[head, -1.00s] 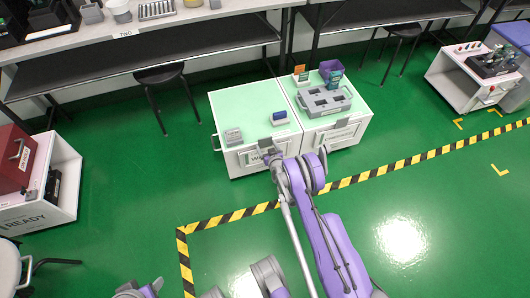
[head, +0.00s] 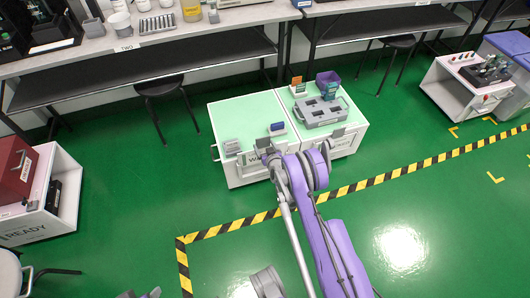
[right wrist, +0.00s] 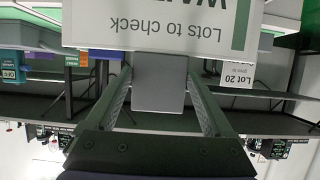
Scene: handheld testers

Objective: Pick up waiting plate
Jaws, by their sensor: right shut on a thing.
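The waiting plate (head: 254,158) is a white sign with a green stripe. In the right wrist view the plate (right wrist: 150,25) appears upside down, with "Lots to check" and part of a larger word; its top edge is cut off. A grey tab on it sits between the fingers of my right gripper (right wrist: 160,82), which is shut on it. In the head view my right gripper (head: 266,150) is at the front edge of the white cart with the green top (head: 215,120). A small part of my left arm shows at the bottom edge; its jaws cannot be made out.
A grey tray with compartments (head: 320,112), a purple bin (head: 328,79) and a blue device (head: 277,128) sit on the cart tops. A grey block (head: 232,146) lies near the plate. A "Lot 20" tag (right wrist: 238,76) shows in the wrist view.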

